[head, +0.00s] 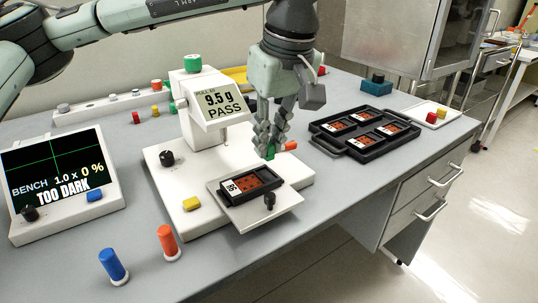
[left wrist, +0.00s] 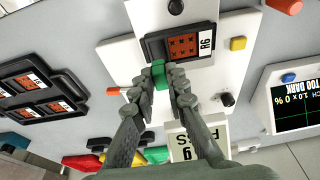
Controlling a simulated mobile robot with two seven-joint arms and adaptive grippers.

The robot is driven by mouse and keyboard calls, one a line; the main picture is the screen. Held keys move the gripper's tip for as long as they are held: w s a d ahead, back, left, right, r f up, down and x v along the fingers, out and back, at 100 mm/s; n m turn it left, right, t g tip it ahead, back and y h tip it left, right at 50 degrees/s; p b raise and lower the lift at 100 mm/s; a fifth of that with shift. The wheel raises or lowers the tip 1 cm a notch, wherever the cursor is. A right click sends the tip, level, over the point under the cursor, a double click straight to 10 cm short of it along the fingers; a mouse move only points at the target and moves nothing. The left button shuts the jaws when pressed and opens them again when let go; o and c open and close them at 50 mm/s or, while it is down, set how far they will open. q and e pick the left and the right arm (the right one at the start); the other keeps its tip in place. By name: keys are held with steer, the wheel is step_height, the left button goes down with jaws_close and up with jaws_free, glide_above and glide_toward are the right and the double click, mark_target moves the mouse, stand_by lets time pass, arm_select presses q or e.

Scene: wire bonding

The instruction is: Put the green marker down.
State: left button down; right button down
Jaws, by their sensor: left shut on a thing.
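The green marker (left wrist: 158,73) is between the fingertips of my left gripper (left wrist: 163,88) in the left wrist view, right beside the black carrier labelled R6 (left wrist: 173,33). In the head view, my left gripper (head: 268,140) points down over the white base of the pull tester (head: 165,155), behind the small stage. Only a bit of the green marker (head: 270,153) shows there past the fingers. The fingers are shut on it. Its lower end is hidden, so I cannot tell whether it touches the base. My right gripper is not in view.
The tester's display (head: 222,100) reads 9.5 g PASS. A black tray (head: 318,138) with several carriers lies to the right. A blue marker (head: 113,266) and an orange marker (head: 167,241) stand at the front left.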

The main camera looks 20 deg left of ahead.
mark_target(271, 148)
arm_select(q)
steer(key=x, duration=0.3)
steer(key=shift+s+d+f, duration=0.25)
steer(key=shift+f, duration=0.25)
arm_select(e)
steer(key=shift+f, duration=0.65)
arm_select(q)
steer(key=c, duration=1.9)
jaws_free()
steer(key=o, duration=0.4)
steer(key=shift+c, duration=0.2)
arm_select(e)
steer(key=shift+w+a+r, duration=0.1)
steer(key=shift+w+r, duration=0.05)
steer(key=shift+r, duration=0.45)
